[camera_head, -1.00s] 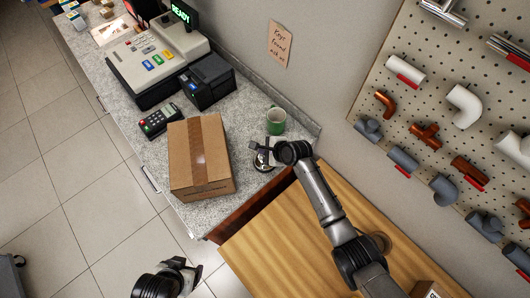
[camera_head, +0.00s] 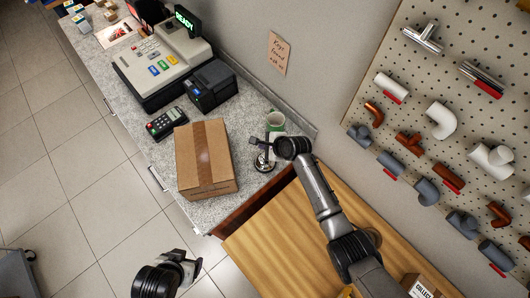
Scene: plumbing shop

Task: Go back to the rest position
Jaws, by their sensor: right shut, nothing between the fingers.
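My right gripper (camera_head: 262,146) is shut and empty above the right end of the counter, right of the cardboard box and just over a small silver bell (camera_head: 263,162) on a dark base. The gripper partly hides the bell; I cannot tell whether they touch. My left gripper (camera_head: 192,269) is low in the picture, over the floor in front of the counter. It looks empty, but its fingers are too small and angled to tell open from shut.
The cardboard box (camera_head: 203,160) sits on the granite counter (camera_head: 214,212). A green mug (camera_head: 276,120) stands behind my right gripper. A card terminal (camera_head: 166,123), printer (camera_head: 210,86) and cash register (camera_head: 160,55) are further left. A wooden table (camera_head: 275,250) lies under my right arm. A pegboard (camera_head: 460,130) holds pipe fittings.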

